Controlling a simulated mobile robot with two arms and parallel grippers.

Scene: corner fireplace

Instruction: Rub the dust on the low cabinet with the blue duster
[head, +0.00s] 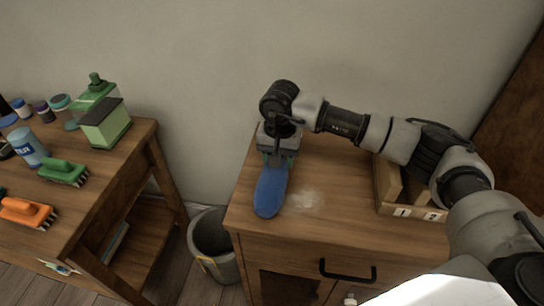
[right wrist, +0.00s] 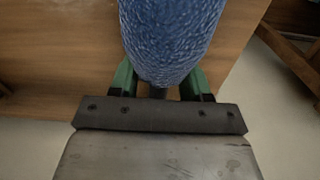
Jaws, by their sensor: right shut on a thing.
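The blue duster (head: 270,190) is on the left part of the low cabinet's (head: 345,225) wooden top, its head pointing to the front edge. A pale patch of dust (head: 304,199) lies just right of the duster head. My right gripper (head: 275,160) is above the cabinet top, shut on the duster. In the right wrist view the fuzzy blue duster (right wrist: 172,40) sticks out from between the green fingers of the gripper (right wrist: 165,85). The duster hides the cabinet surface under it. My left gripper is not in view.
A wooden box (head: 392,205) labelled 1 and 2 stands on the cabinet's right, below my arm. The wall is close behind.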

